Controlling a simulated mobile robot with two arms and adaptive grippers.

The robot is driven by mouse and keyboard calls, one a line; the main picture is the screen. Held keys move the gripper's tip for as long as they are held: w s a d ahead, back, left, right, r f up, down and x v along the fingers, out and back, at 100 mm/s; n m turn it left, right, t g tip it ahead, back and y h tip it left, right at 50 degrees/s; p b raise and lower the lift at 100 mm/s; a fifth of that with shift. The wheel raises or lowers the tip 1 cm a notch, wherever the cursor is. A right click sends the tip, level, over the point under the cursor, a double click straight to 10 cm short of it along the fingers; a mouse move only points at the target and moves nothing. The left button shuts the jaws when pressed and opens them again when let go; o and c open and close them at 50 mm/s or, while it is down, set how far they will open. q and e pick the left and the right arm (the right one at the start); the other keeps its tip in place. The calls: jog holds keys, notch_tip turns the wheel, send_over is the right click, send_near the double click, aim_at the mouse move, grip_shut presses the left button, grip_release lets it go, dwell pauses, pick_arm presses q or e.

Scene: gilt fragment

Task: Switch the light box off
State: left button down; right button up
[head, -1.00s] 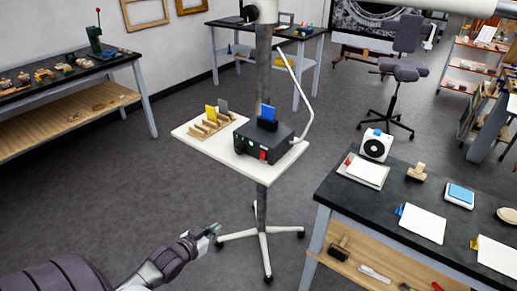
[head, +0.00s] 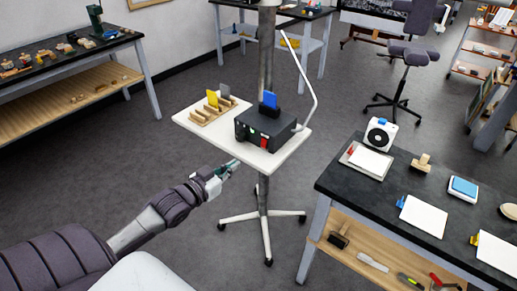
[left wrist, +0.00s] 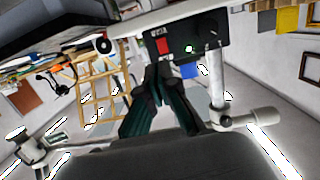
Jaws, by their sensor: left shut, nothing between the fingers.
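The light box is a black box (head: 262,130) on a white stand shelf (head: 209,134), with a blue card (head: 270,99) standing in a holder on top. Its front face has a red switch (head: 264,142) and a green mark beside it. In the left wrist view the box front (left wrist: 200,38) is at the top, with the red switch (left wrist: 163,46) near its edge. My left gripper (head: 231,167) is below and in front of the shelf's near edge, apart from the box. Its dark fingers (left wrist: 160,75) are shut and empty, pointing toward the box. My right gripper is not in view.
A wooden rack (head: 213,109) with yellow and grey cards stands left of the box. A bent white arm (head: 308,90) rises at its right. A black worktable (head: 405,194) is at the right. The floor left of the stand is clear.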

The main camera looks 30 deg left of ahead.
aim_at(264, 146)
pick_arm(q)
jog(key=w, duration=0.3)
jog(key=w+f+p, duration=0.1)
jog(key=w, duration=0.7)
jog(key=shift+d+f+p, duration=0.25)
jog(key=shift+d+p, duration=0.05)
jog(key=shift+d, duration=0.1)
jog(key=shift+w+f, duration=0.25)
jog(key=shift+w, duration=0.4)
jog(key=shift+d, duration=0.1)
